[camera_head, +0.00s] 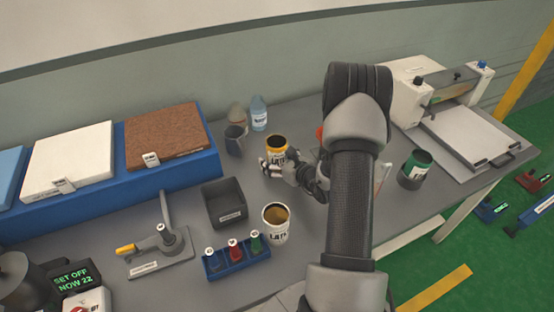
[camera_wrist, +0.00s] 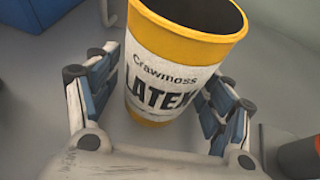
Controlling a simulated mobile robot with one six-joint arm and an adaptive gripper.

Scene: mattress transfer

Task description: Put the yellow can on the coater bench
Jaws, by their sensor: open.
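The yellow can (camera_head: 277,144) stands upright on the grey bench top, with a yellow rim, a white label and a dark opening. In the wrist view the can (camera_wrist: 180,60) is labelled "LATEX" and sits between my two fingers. My gripper (camera_head: 283,170) is open, low at the near side of the can, with a finger on each side of it. Whether either finger touches the can is hard to tell. The white coater (camera_head: 470,130) with its flat plate is on the bench at the right. My arm hides part of the bench middle.
A white can with amber contents (camera_head: 276,224) stands nearer, left of my arm. A dark green can (camera_head: 415,168) stands right of my arm. A dark cup (camera_head: 234,140) and a blue bottle (camera_head: 258,113) are behind left. A black bin (camera_head: 225,203) and a vial rack (camera_head: 237,258) are left.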

